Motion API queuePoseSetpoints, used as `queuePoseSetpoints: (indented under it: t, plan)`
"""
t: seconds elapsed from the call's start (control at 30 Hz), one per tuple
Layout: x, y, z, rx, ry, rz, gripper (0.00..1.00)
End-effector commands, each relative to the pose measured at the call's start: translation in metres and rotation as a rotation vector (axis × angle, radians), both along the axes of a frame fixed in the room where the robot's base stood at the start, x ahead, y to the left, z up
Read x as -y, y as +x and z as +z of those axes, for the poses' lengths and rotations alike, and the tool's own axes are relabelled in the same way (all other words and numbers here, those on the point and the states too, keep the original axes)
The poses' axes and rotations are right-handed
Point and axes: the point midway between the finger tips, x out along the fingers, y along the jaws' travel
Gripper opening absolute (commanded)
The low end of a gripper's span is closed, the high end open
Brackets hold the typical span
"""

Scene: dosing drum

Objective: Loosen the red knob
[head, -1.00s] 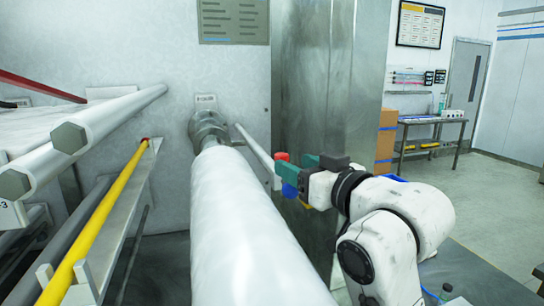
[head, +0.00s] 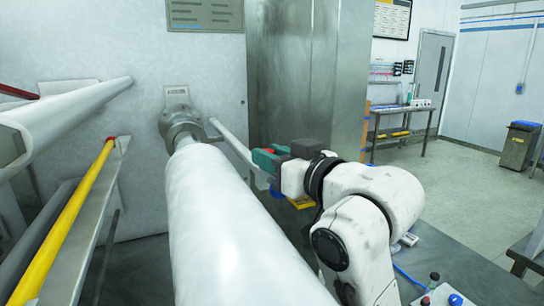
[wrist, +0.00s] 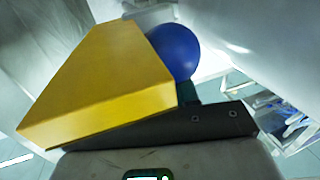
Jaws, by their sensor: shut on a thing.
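The red knob (head: 268,151) shows in the head view as a small red patch at the teal fingertips, by the end of a pale bar beside the white roll. My gripper (head: 264,162) is shut on it from the right, and its fingers hide most of the knob. In the wrist view the red knob is hidden. A blue ball-shaped knob (wrist: 174,52) shows there behind a yellow block (wrist: 100,85). In the head view the blue knob (head: 276,191) is just below my fingers, and the yellow block (head: 301,202) is below my gripper.
The large white roll (head: 230,230) fills the middle foreground, close left of my arm. A yellow bar (head: 62,220) and a metal rail lie at the left. A steel column (head: 295,75) stands behind my gripper. Open floor and a workbench (head: 402,110) lie at the right.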

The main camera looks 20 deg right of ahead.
Motion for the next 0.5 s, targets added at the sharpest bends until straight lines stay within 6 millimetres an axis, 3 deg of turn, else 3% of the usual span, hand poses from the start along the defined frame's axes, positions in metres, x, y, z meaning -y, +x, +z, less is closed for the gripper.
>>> queuePoseSetpoints:
  t: [0.2, 0.5]
  plan:
    - [0.0001, 0.0000, -0.0002, 0.000, 0.000, 0.000, 0.00]
    - [0.0016, 0.0001, 0.0001, 0.000, 0.001, 0.040, 0.00]
